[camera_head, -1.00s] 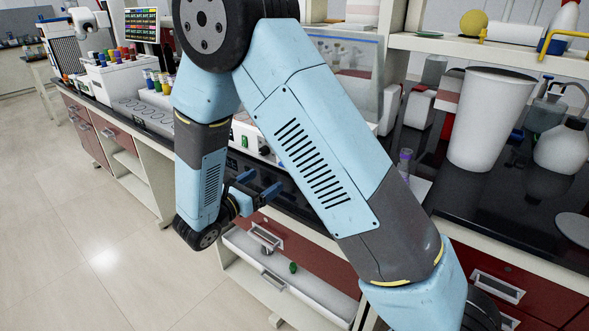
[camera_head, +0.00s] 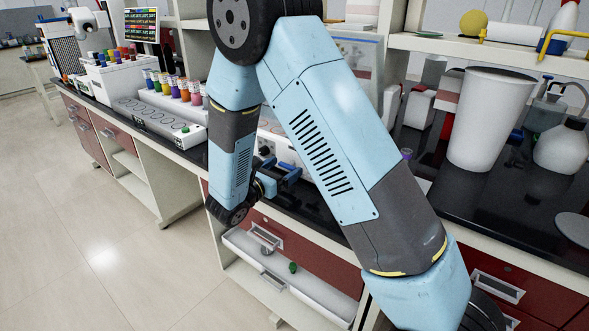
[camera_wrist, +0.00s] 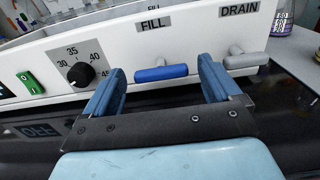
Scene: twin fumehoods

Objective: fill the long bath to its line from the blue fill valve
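In the wrist view the long bath (camera_wrist: 115,45) is a white-fronted unit with its top rim at the upper left. The blue fill valve (camera_wrist: 160,73) is a horizontal handle under the label FILL. A grey drain valve (camera_wrist: 246,61) is to its right under DRAIN. My gripper (camera_wrist: 160,84) is open, its two blue fingers on either side of the blue handle in the picture. I cannot tell whether they touch it. In the head view my gripper (camera_head: 290,176) is by the bench edge, and my arm hides much of the bath. The water level and line are not visible.
The bath front has a dial (camera_wrist: 80,74) and a green switch (camera_wrist: 30,84). A rack of coloured-capped bottles (camera_head: 180,92) stands to the left. A tall white bin (camera_head: 490,120) stands on the black bench at right. An open drawer (camera_head: 290,275) sticks out below.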

